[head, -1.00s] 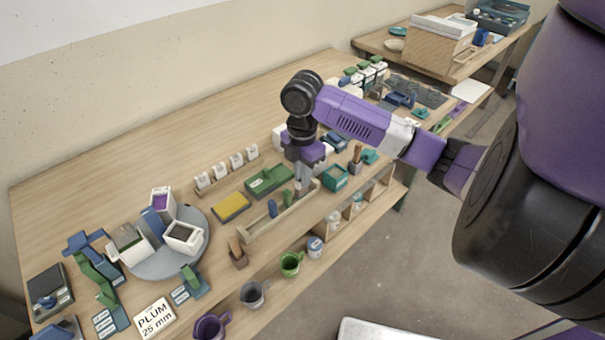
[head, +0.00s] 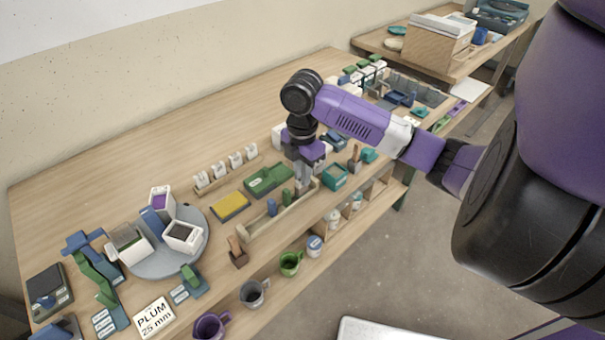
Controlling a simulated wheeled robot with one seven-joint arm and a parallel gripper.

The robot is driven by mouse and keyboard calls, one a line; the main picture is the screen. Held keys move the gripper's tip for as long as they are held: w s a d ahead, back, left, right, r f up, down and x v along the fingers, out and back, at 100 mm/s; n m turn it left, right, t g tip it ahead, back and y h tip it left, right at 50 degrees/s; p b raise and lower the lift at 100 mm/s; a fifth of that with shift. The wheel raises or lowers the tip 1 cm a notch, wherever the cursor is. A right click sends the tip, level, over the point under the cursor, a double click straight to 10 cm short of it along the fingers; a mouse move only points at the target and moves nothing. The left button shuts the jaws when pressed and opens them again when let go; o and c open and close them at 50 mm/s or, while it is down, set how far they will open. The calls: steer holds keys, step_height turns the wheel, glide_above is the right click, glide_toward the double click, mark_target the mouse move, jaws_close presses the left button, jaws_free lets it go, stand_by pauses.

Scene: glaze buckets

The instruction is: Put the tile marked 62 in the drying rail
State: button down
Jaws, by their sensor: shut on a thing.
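My gripper (head: 304,184) points down at the right end of a long light-wood rail (head: 258,230), which appears to be the drying rail. It is shut on a thin piece that looks like a tile. The fingers mostly hide this piece, and no number can be read on it. I cannot tell whether it touches the rail. A small blue piece (head: 272,207) and a green piece (head: 286,197) stand upright at the rail, left of my gripper.
White tags (head: 235,160) stand in a rack behind. A yellow block (head: 230,206) and green box (head: 268,180) lie between rack and rail. A teal box (head: 335,176) is close right of my gripper. A turntable (head: 165,268) with containers is at left; cups (head: 290,263) are in front.

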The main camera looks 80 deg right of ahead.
steer(key=shift+f, duration=0.25)
steer(key=c, duration=1.3)
jaws_free()
steer(key=shift+c, duration=0.2)
step_height(320, 180, up, 7)
steer(key=p, duration=0.5)
